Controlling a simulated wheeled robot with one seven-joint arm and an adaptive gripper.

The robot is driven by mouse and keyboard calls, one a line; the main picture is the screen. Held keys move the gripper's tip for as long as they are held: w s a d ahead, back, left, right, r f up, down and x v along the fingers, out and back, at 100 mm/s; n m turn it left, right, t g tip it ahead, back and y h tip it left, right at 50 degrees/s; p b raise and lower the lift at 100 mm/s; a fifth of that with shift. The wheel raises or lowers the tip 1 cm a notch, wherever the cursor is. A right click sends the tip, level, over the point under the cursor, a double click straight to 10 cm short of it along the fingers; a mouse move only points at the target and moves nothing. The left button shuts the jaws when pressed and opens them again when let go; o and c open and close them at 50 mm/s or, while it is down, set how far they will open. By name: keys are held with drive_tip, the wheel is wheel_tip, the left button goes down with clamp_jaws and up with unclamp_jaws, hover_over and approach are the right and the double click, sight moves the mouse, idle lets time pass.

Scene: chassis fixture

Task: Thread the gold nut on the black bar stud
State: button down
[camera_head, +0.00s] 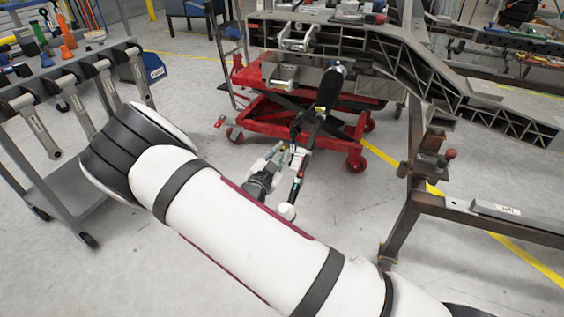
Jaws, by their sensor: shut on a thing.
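A black bar (328,88) slants down from the grey chassis frame in the middle of the head view. Its stud cannot be told apart at this size. My gripper (293,148), dark and pale grey, shows small beyond my white arm, close to the lower part of the bar. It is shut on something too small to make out. Whether it touches the bar cannot be told. The gold nut cannot be made out.
The grey chassis frame (440,75) spans the upper right. A red lift cart (262,112) stands under it. A brown steel stand (420,190) is at the right. A grey rack (50,182) with hanging metal links is at the left. Bare floor lies between.

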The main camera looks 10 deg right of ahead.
sight(284, 148)
drive_tip(key=shift+w+d, duration=0.1)
drive_tip(key=shift+d, duration=0.1)
drive_tip(key=shift+x, duration=2.2)
drive_tip(key=shift+w+d+b, duration=0.1)
drive_tip(key=shift+w+b, duration=0.1)
drive_tip(key=shift+b, duration=0.1)
drive_tip(key=shift+w+d, duration=0.3)
drive_tip(key=shift+w, duration=0.1)
drive_tip(key=shift+w+d+b, duration=0.2)
drive_tip(key=shift+w+b, duration=0.15)
drive_tip(key=shift+b, duration=0.45)
